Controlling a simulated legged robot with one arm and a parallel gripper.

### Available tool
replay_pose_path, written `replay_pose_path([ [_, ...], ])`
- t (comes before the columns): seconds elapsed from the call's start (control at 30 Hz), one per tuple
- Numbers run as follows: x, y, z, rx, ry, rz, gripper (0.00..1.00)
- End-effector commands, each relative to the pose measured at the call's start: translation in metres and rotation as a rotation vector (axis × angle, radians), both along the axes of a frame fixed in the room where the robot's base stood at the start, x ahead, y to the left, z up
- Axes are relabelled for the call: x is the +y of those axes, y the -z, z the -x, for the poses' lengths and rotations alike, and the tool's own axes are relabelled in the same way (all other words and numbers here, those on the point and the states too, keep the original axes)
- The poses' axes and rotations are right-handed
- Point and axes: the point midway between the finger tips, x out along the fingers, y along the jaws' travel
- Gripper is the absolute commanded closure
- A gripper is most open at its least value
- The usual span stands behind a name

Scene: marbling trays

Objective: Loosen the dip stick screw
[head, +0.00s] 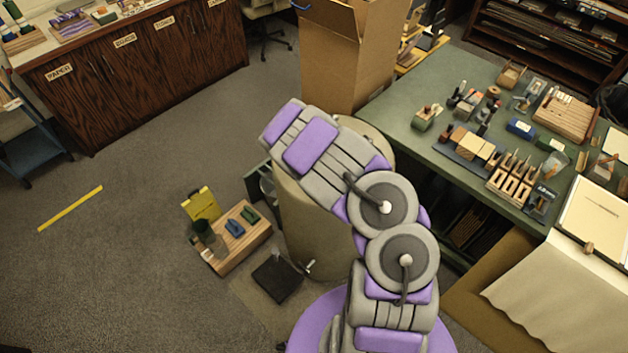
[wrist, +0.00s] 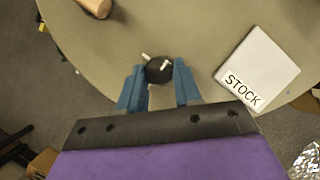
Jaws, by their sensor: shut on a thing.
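The dip stick screw (wrist: 158,69) is a dark round knob with small white pieces at its top, in the middle of the wrist view. It sits at the beige round top (wrist: 200,35) of a drum. My gripper (wrist: 160,80) has its two blue fingers on either side of the knob and is shut on it. In the head view the beige drum (head: 312,225) stands beneath my arm. My arm hides the gripper and the screw there. No dip stick can be made out separately.
A white block marked STOCK (wrist: 262,65) and a wooden piece (wrist: 97,6) lie on the drum top. A cardboard box (head: 345,60) stands behind. A cluttered green table (head: 405,95) is at right. A wooden tray (head: 232,255) is on the floor at left.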

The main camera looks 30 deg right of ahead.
Motion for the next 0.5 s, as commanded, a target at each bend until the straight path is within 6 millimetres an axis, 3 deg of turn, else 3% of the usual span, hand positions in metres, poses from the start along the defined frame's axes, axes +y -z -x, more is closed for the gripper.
replay_pose_path([
  [0.37, 0.0011, -0.0015, -0.0021, -0.005, -0.006, -0.002, 0.97],
  [0.4, 0.0011, -0.0015, -0.0021, -0.005, -0.006, -0.001, 0.65],
  [0.5, 0.0010, -0.0013, -0.0016, -0.004, -0.006, -0.002, 0.55],
])
